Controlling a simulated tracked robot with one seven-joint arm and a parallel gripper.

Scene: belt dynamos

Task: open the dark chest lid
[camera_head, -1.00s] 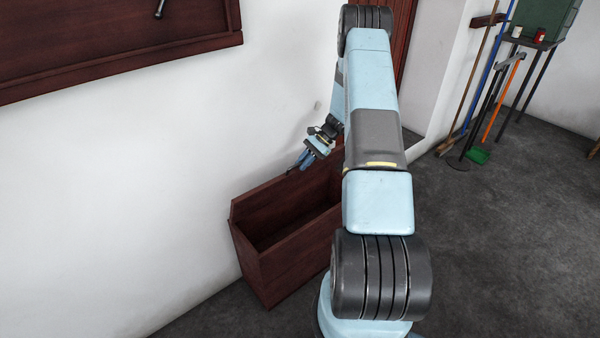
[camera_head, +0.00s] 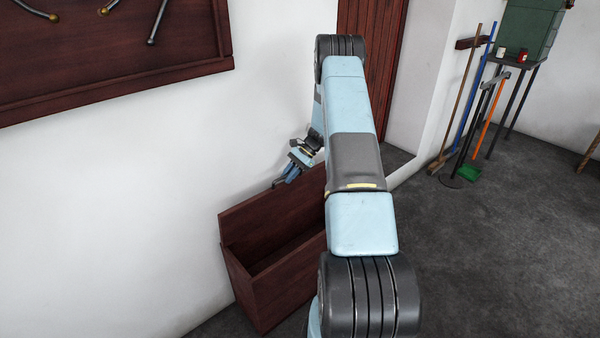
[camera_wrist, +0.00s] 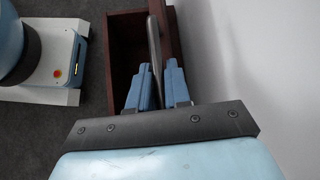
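The dark red-brown chest (camera_head: 277,302) stands on the floor against the white wall, left of my arm. Its lid (camera_head: 262,222) is raised at the back and the dark inside shows. My gripper (camera_head: 279,184) is at the lid's upper edge; contact cannot be told. In the wrist view the two blue fingers (camera_wrist: 162,78) are apart, with a narrow grey bar (camera_wrist: 154,48) between them; a gap shows beside it. The chest (camera_wrist: 122,18) lies beyond the fingers there. My arm hides the chest's right end.
A wall board with tools (camera_head: 150,75) hangs at upper left. The floor (camera_head: 500,260) right of my arm is clear.

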